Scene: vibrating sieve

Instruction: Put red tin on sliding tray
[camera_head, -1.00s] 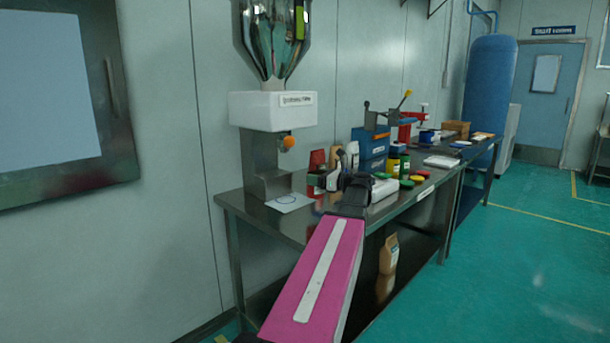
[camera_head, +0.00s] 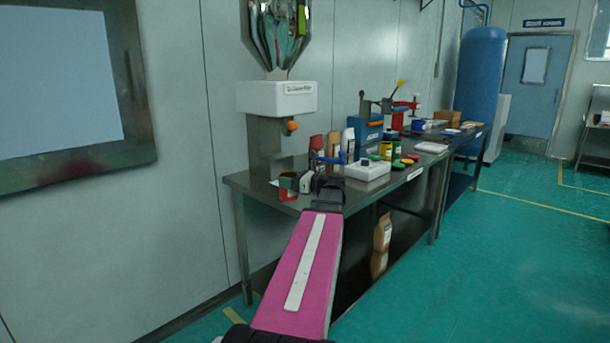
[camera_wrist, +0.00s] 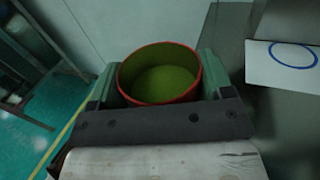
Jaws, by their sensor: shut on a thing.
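The red tin (camera_wrist: 160,52) is upright between the green fingers of my gripper (camera_wrist: 158,85) in the wrist view. It has a red rim, is open at the top and holds yellow-green powder. In the head view the tin (camera_head: 288,194) is small and partly covered by my gripper (camera_head: 292,184), over the left front part of the metal table (camera_head: 250,183). I cannot tell how high it is above the table. No sliding tray can be clearly made out in these views.
A white card with a blue circle (camera_wrist: 285,62) lies right of the tin. A white hopper machine (camera_head: 277,98) stands behind. Bottles, a white device (camera_head: 367,170), coloured lids and a blue box (camera_head: 368,140) crowd the table to the right. Green floor (camera_head: 480,250) is open at right.

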